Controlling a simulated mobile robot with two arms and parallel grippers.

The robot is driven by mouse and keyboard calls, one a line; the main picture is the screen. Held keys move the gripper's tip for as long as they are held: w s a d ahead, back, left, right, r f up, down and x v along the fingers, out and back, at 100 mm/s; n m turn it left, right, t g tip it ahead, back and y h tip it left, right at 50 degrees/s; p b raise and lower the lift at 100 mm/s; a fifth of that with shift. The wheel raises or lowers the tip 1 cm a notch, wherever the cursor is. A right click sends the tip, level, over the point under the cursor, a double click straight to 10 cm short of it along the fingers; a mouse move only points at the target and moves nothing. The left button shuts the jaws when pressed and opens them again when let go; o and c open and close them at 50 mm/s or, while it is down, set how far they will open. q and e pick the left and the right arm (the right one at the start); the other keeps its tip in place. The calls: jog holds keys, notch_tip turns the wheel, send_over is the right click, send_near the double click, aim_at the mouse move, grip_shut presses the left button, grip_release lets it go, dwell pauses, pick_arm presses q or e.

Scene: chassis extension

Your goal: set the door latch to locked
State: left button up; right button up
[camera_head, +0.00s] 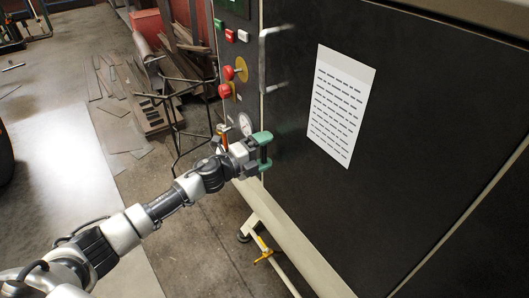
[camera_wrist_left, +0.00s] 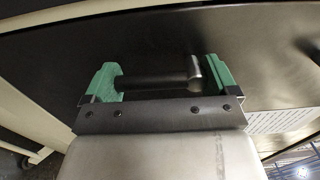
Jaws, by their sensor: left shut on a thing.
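The door latch (camera_wrist_left: 155,82) shows in the left wrist view as a dark bar with a lighter metal collar at its right end. My left gripper (camera_head: 264,152) is at the lower left edge of the black cabinet door (camera_head: 420,130) in the head view. In the left wrist view its green fingers (camera_wrist_left: 160,80) stand at the two ends of the latch, shut on it. In the head view the gripper mostly hides the latch, and I cannot tell its setting. My right gripper is not in view.
A panel with red knobs (camera_head: 226,90) and a round gauge (camera_head: 246,124) is left of the door. A metal door handle (camera_head: 264,62) sits above my gripper. A white printed sheet (camera_head: 340,105) is on the door. Scrap metal (camera_head: 150,110) lies on the floor at left.

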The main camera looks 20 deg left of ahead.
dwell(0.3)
pick_arm(q)
jog(key=o, duration=1)
jog(key=b+v, duration=0.1)
jog(key=v, duration=0.9)
jog(key=shift+s+a+b, duration=0.2)
jog(key=shift+s+b, duration=0.1)
jog(key=shift+b, duration=0.1)
jog(key=shift+f, duration=0.1)
